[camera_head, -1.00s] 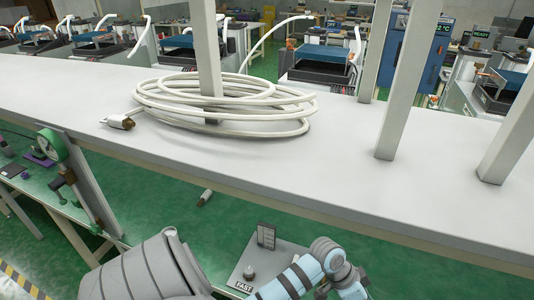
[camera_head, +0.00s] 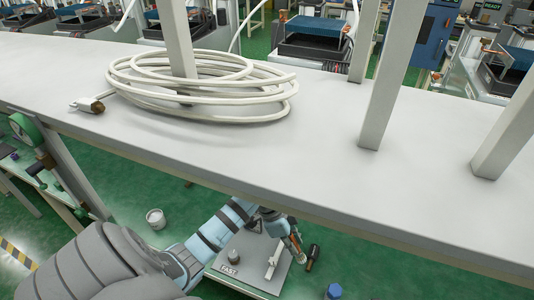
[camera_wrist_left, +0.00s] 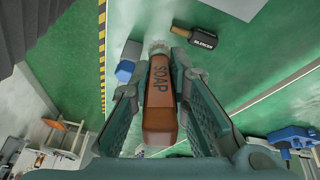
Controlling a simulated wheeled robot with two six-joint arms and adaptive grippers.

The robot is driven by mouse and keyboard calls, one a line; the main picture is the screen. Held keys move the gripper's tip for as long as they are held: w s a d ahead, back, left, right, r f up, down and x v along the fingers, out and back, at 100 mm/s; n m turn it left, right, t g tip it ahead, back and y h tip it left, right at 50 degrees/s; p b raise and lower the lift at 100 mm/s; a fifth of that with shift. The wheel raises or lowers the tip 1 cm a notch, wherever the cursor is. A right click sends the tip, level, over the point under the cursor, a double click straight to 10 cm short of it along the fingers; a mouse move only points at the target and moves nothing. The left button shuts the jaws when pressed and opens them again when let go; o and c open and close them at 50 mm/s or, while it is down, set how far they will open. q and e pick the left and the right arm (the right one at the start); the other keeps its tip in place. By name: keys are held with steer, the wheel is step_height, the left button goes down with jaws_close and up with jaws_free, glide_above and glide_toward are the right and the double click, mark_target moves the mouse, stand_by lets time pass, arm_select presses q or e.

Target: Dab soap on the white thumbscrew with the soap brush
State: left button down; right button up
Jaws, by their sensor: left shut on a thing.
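My left gripper (camera_head: 292,236) is beneath the front edge of the white shelf, over the grey plate marked FAST (camera_head: 246,284). In the left wrist view the gripper (camera_wrist_left: 158,76) is shut on the soap brush (camera_wrist_left: 158,108), a brown-orange handle lettered SOAP with a pale bristle tip at its far end. In the head view the brush is a small orange bit at the jaws. I cannot make out the white thumbscrew in either view. My right gripper is not in view.
A white shelf (camera_head: 330,185) with a coiled white hose (camera_head: 215,115) and posts hangs above the arm. A dark silencer (camera_wrist_left: 222,42) and a blue piece (camera_wrist_left: 125,70) are near the brush tip in the wrist picture. A white pot (camera_head: 155,219) is left of the arm.

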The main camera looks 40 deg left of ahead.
arm_select(q)
steer(key=s+a+r+m+y, duration=0.1)
steer(key=s+a+r+m, duration=0.2)
steer(key=a, duration=0.4)
step_height(320, 180, down, 7)
steer(key=b, duration=0.2)
steer(key=shift+d+r+m+g, duration=0.15)
steer(key=shift+d+m+g, duration=0.05)
steer(key=shift+m+g, duration=0.2)
steer(key=shift+s+r, duration=0.1)
steer(key=shift+r, duration=0.05)
steer(key=shift+f+b, duration=0.45)
steer(key=shift+f, duration=0.15)
steer(key=shift+s, duration=0.1)
stand_by(1.2)
step_height(320, 180, up, 7)
steer(key=p, duration=0.3)
